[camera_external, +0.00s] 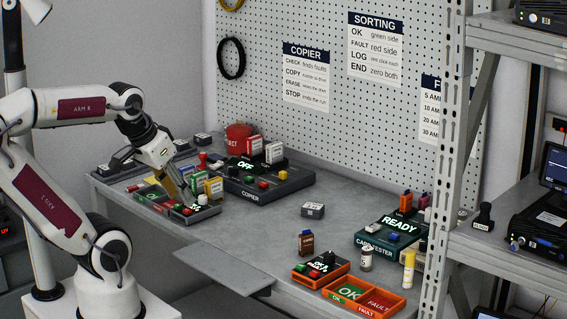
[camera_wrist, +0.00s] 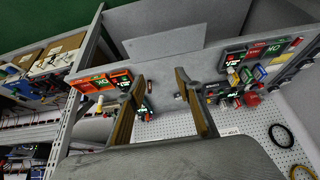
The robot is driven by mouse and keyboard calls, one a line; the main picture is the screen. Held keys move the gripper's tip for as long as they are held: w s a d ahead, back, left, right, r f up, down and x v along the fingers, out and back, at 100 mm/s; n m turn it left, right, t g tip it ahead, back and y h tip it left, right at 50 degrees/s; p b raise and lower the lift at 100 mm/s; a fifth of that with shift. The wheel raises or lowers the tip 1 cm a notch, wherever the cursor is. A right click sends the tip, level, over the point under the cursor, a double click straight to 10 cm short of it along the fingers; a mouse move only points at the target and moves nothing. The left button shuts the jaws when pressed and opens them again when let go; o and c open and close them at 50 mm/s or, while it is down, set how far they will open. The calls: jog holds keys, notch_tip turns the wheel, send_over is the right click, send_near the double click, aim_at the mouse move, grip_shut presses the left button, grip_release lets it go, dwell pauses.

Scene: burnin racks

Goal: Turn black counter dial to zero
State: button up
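A small dark counter box (camera_external: 322,284) with an orange edge and a lit display stands at the front of the bench. A black dial (camera_external: 328,258) and a red one sit on it; the readings are too small to tell exactly. It also seems to show in the wrist view (camera_wrist: 121,79), left of my fingers. My gripper (camera_external: 180,194) hangs over a second small dark box (camera_external: 202,213) at the bench's left end, far from the first. In the wrist view my gripper (camera_wrist: 160,76) has its fingers wide apart with nothing between them.
An orange OK/FAULT tray (camera_external: 382,313) adjoins the counter box. A white-capped jar (camera_external: 366,258), a brown bottle (camera_external: 306,243) and the card tester (camera_external: 386,242) stand nearby. The copier (camera_external: 265,190) is by my gripper. The middle of the bench is mostly clear. A metal rack post (camera_external: 447,170) rises at right.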

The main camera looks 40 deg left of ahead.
jog(key=shift+f, duration=0.1)
jog(key=n+g+h, duration=0.4)
jog(key=n, duration=1.9)
send_near(329, 253)
jog(key=shift+d+f, duration=0.15)
jog(key=shift+f, duration=0.2)
jog(key=shift+f, duration=0.15)
jog(key=shift+x, duration=3.8)
